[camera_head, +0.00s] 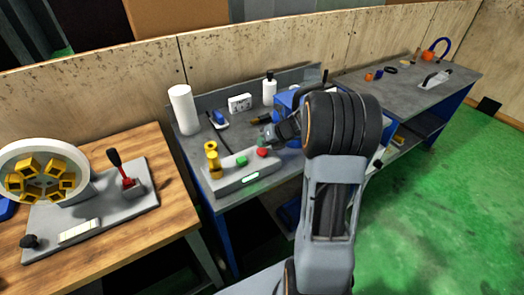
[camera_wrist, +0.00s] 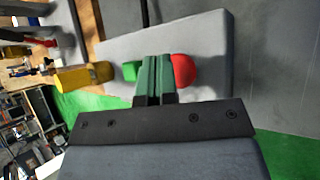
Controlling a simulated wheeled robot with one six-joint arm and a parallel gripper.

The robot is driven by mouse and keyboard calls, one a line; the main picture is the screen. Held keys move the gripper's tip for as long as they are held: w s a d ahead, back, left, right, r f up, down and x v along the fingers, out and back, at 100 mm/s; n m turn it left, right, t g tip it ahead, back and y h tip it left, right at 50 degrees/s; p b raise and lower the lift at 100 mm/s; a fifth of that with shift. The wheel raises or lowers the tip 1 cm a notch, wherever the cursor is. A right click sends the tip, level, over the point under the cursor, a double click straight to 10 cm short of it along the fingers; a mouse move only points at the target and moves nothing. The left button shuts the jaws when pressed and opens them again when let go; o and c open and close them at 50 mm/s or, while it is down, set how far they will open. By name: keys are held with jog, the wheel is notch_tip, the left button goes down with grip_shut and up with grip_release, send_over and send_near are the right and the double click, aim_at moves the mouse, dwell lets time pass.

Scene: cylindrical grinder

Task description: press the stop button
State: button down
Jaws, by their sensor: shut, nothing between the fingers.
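The grey control box (camera_head: 222,187) lies on the middle bench and carries a red button (camera_head: 262,152), a green button (camera_head: 242,160) and a yellow post (camera_head: 212,155). I cannot read any label, so which button is stop is not written in view. My gripper (camera_head: 264,137) is shut and empty, just above the box by the red button. In the wrist view my shut fingers (camera_wrist: 155,62) point at the box (camera_wrist: 215,38), between the green button (camera_wrist: 130,71) and the red button (camera_wrist: 184,70), closer to the red one. Whether they touch it, I cannot tell.
A white roll (camera_head: 183,110), a white bottle (camera_head: 269,90) and a white socket block (camera_head: 240,103) stand behind the box. A wooden table (camera_head: 120,225) with a chuck machine is at left. Another grey bench (camera_head: 400,90) is at right. Green floor is open at right.

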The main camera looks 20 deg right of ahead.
jog(key=shift+f, duration=0.25)
jog(key=shift+f, duration=0.6)
dwell(0.7)
jog(key=shift+r, duration=0.2)
jog(key=shift+r+p, duration=0.85)
jog(key=shift+p, duration=0.05)
notch_tip(320, 180, up, 5)
jog(key=p, duration=0.5)
dwell(0.9)
